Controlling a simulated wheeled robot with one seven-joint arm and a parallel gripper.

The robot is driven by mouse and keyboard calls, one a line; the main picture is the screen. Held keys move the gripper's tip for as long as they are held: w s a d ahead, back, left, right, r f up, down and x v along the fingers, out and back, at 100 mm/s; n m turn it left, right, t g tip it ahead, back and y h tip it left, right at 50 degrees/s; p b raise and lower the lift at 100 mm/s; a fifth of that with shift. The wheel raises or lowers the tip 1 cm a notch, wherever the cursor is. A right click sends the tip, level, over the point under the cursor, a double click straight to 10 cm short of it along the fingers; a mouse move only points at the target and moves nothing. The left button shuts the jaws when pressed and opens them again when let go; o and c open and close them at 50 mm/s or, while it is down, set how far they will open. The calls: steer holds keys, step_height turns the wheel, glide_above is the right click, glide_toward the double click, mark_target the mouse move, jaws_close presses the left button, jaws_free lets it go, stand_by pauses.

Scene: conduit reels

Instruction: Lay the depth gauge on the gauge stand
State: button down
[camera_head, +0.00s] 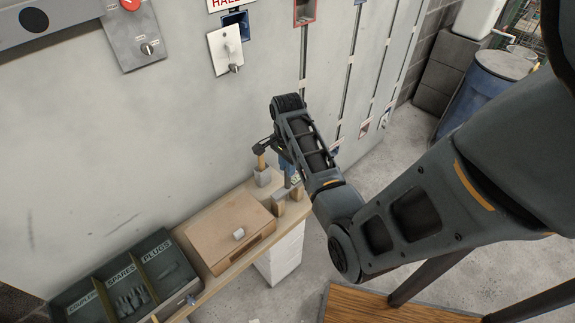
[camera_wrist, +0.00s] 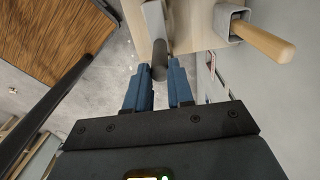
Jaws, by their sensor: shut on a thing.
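My gripper (camera_wrist: 159,70) shows its two blue fingers in the wrist view, close on either side of a dark grey rounded bar, which I take to be the depth gauge (camera_wrist: 160,57). A pale grey upright piece (camera_wrist: 153,18), likely part of the gauge stand, is just beyond the bar; I cannot tell whether they touch. In the head view my gripper (camera_head: 291,177) is over the right end of the bench, partly hidden by my arm. The likely gauge stand, grey with brown blocks (camera_head: 278,207), is just below it. The gauge is not clear in the head view.
A grey cup (camera_wrist: 224,18) with a wooden handle (camera_wrist: 262,38) stands close to the right of my gripper. On the wooden bench are a wooden box (camera_head: 225,225) and a compartment tray (camera_head: 125,285). The wall is behind. A wooden tabletop (camera_wrist: 50,40) shows at left.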

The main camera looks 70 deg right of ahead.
steer(key=shift+f, duration=0.6)
stand_by(0.6)
steer(key=c, duration=0.9)
jaws_free()
steer(key=shift+r+b, duration=0.3)
steer(key=shift+r, duration=3.55)
